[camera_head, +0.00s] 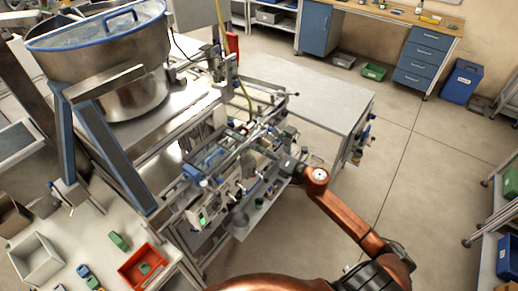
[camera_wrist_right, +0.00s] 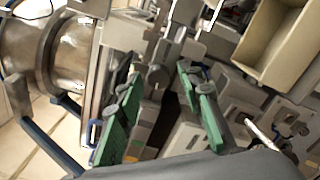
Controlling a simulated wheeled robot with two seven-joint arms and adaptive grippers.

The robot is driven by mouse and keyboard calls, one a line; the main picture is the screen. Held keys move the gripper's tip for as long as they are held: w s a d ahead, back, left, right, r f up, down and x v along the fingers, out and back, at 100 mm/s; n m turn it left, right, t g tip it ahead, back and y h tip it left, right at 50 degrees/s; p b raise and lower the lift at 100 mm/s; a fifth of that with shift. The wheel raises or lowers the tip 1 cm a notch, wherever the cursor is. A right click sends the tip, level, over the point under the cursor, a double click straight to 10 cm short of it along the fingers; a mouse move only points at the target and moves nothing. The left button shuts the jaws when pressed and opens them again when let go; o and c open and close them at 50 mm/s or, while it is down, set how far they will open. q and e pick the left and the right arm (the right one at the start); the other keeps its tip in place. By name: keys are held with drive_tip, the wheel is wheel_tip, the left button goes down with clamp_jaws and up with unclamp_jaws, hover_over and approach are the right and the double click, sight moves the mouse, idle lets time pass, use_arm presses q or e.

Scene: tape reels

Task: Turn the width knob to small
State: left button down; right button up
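The tape machine (camera_head: 215,165) stands in the middle of the head view, with several small dark knobs and levers along its front side. I cannot tell for sure which one is the width knob or how it is set. My right gripper (camera_head: 274,156) reaches the machine's front from the right, close to these parts. In the right wrist view my right gripper (camera_wrist_right: 160,85) is open, its two green fingers spread wide apart. A grey round-headed knob (camera_wrist_right: 156,77) shows between the fingers, apparently not held. My left gripper is not in view.
A large steel bowl (camera_head: 105,60) with a blue rim stands at the upper left. A white table (camera_head: 310,90) lies behind the machine. A red bin (camera_head: 143,268) and a white bin (camera_head: 36,259) sit at the lower left.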

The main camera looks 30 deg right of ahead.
drive_tip(key=shift+a, duration=0.1)
drive_tip(key=v, duration=1.2)
idle(0.4)
